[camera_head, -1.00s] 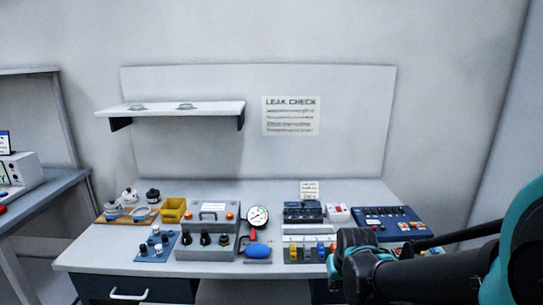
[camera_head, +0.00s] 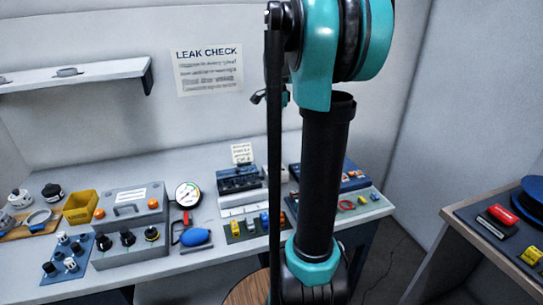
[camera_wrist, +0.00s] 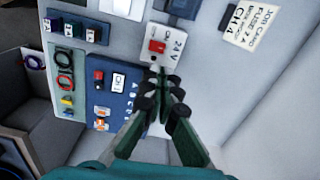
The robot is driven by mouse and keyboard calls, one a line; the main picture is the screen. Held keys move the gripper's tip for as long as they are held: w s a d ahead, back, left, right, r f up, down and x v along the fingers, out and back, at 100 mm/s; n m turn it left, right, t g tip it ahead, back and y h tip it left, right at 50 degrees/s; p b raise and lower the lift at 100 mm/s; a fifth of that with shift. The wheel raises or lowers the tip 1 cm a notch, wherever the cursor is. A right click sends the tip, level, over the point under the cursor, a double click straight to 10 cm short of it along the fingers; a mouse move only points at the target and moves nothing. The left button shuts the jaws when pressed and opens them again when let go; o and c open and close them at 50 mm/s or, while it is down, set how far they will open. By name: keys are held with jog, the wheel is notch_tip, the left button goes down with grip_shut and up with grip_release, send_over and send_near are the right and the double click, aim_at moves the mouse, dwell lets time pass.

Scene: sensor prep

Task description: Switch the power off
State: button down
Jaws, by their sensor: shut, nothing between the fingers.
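In the wrist view, a white power box (camera_wrist: 174,42) carries a red switch (camera_wrist: 157,46) and a "24 V" label. My gripper (camera_wrist: 160,74) is shut and empty, its fingertips just below the red switch in the picture. I cannot tell whether they touch the box.
A blue panel (camera_wrist: 123,88) with another red switch lies left of my fingers in the wrist view. In the head view, a gauge (camera_head: 187,195) and grey control box (camera_head: 133,208) stand left; another table (camera_head: 470,212) stands right.

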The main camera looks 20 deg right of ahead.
aim_at(275, 168)
jog(key=shift+w+d+r+m, duration=0.3)
jog(key=shift+w+r+m, duration=0.15)
jog(key=shift+w, duration=0.25)
jog(key=shift+f, duration=0.1)
notch_tip(275, 168, down, 14)
jog(key=shift+r, duration=0.1)
dwell(0.4)
jog(key=shift+w+f, duration=0.15)
jog(key=shift+f, duration=0.3)
jog(key=shift+r, duration=0.1)
